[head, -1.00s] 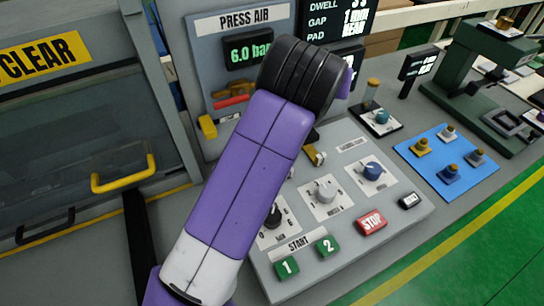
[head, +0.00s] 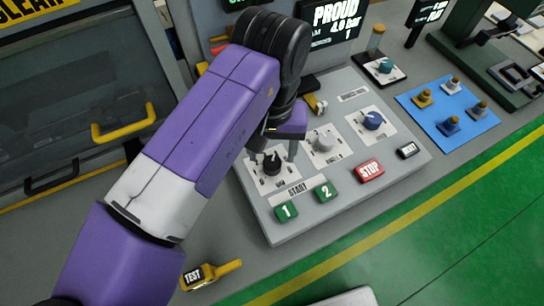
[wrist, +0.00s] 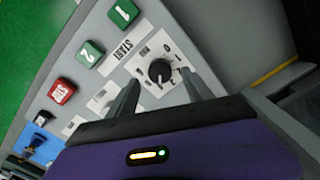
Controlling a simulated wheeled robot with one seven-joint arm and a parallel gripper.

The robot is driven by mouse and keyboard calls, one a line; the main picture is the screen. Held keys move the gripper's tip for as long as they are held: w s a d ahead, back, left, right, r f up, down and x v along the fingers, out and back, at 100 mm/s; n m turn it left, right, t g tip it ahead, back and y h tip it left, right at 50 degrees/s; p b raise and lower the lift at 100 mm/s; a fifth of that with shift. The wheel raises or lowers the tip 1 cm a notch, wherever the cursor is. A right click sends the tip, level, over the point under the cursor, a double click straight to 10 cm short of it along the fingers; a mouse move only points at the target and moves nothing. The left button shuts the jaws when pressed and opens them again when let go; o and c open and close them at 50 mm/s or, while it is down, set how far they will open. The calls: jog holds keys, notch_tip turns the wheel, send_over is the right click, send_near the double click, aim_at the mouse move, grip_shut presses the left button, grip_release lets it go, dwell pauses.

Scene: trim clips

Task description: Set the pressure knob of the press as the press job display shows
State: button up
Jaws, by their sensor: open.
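The black knob (head: 272,162) sits on a white scale plate at the left of the sloped press panel (head: 330,205). Its small label is too small to read surely. My gripper (head: 275,152) is open just above this knob. In the wrist view, the black knob (wrist: 160,71) lies between and beyond the two fingertips, with its white pointer mark toward the lower part. I cannot tell whether the fingers touch it. A dark display (head: 338,18) shows "PROUD" and a bar value, perhaps 4.8; its top is cut off.
A grey knob (head: 323,141) and a blue knob (head: 372,120) stand to the right on the same panel. Green buttons 1 (head: 287,211) and 2 (head: 325,192) and a red STOP button (head: 370,171) lie in front. A yellow TEST item (head: 208,274) lies at the bottom.

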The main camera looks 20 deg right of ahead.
aim_at(272, 162)
jog(key=shift+f, duration=2.15)
jog(key=shift+c, duration=0.5)
grip_shut()
jog(key=shift+r+m, duration=0.1)
jog(key=shift+m, duration=0.3)
jog(key=m, duration=0.2)
jog(key=shift+m+p, duration=0.3)
jog(key=shift+m, duration=2.1)
